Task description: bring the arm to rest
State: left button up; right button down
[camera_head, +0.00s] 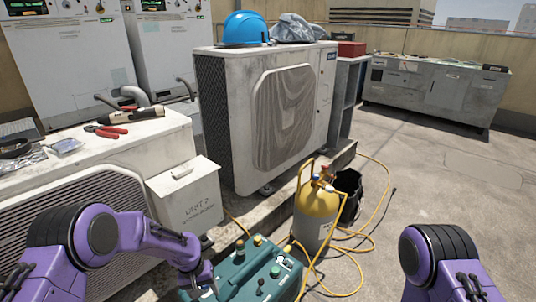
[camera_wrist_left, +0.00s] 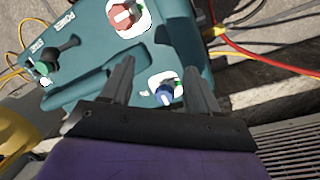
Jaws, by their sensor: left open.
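My left arm comes in from the lower left of the head view. Its gripper (camera_head: 205,287) is at the near left side of a teal machine (camera_head: 240,279), partly cut off by the frame. In the left wrist view the two dark fingers stand apart with nothing held between them (camera_wrist_left: 160,78). They point at the teal machine's panel (camera_wrist_left: 85,62), with a blue knob (camera_wrist_left: 165,94) close to the right finger and a red knob (camera_wrist_left: 124,17) beyond the tips. Whether the fingers touch the panel I cannot tell. My right arm shows at the lower right; its gripper is out of view.
A yellow gas cylinder (camera_head: 317,217) with yellow hoses stands right of the machine. Behind are a condenser (camera_head: 222,125) with a blue helmet (camera_head: 245,27) on top, and a grey box (camera_head: 185,193). Red-handled pliers (camera_head: 106,131) lie at left. Open floor extends right.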

pick_arm(q)
jog(key=s+f+t, duration=0.1)
jog(key=s+f+n+t, duration=0.1)
jog(key=f, duration=0.1)
jog(key=s+f+n+t, duration=0.1)
jog(key=s+f, duration=0.1)
jog(key=shift+a, duration=0.25)
jog(key=s+a+r+n+t+y, duration=0.1)
jog(key=s+a+y, duration=0.3)
jog(key=s, duration=1)
jog(key=s+a+n+y, duration=0.15)
jog(key=s+a, duration=0.45)
jog(key=s, duration=0.7)
notch_tip(320, 180, up, 20)
jog(key=s+p, duration=0.1)
jog(key=p, duration=1.9)
jog(key=shift+s, duration=0.15)
jog(key=shift+a, duration=0.1)
